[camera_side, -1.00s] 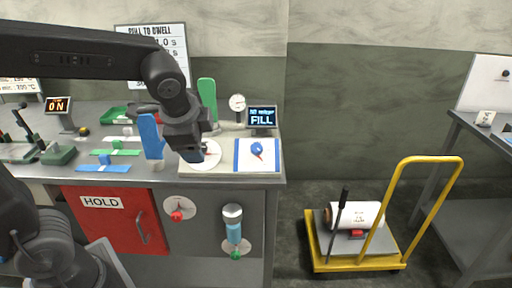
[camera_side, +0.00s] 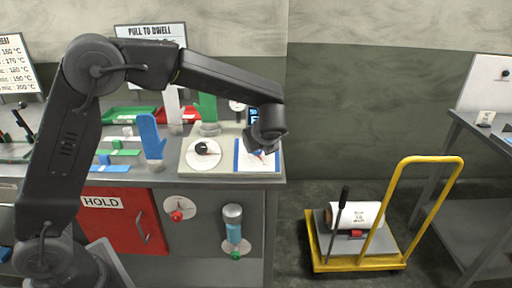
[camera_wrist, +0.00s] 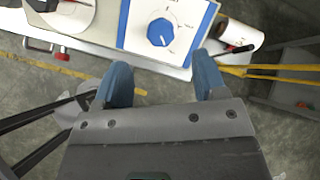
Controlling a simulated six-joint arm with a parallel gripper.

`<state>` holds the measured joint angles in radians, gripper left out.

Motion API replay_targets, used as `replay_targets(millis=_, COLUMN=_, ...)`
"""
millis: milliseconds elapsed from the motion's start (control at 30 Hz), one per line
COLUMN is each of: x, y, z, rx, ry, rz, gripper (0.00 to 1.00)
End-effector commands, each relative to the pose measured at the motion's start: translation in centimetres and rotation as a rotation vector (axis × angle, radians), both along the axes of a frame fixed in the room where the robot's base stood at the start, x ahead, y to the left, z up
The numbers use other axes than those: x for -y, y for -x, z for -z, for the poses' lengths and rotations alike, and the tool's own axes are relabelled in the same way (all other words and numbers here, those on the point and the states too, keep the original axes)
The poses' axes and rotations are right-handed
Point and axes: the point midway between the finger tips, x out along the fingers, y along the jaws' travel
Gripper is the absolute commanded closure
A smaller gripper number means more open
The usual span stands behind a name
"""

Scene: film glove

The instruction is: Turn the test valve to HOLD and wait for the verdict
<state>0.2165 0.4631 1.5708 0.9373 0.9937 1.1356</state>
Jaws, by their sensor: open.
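The test valve is a blue knob (camera_wrist: 161,32) on a white panel with blue side edges (camera_wrist: 129,22); in the side view the panel (camera_side: 243,163) lies on the bench's right end. Small marks ring the knob in the wrist view, too small to read. My gripper (camera_wrist: 163,80) is open and empty, its two blue-grey fingers apart, with the knob showing beyond and between them. In the side view my gripper (camera_side: 262,146) is over the panel and mostly hides the knob. The verdict display (camera_side: 252,116) is largely hidden behind my wrist.
Left of the panel is a round white dial with a black knob (camera_side: 203,148). A red cabinet door labelled HOLD (camera_side: 118,222) is below. A yellow cart (camera_side: 357,262) stands right.

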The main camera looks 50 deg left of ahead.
Motion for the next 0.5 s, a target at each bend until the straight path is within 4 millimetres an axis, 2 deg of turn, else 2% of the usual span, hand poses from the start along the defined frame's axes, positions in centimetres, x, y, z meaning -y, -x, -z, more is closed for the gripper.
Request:
replay_targets(millis=200, x=-2.8, y=-1.8, z=3.2, rx=-0.002, ry=0.000, rz=-0.004, gripper=0.35)
replay_targets(millis=500, x=-5.0, y=-3.3, z=5.6, rx=0.002, ry=0.002, rz=-0.003, gripper=0.35)
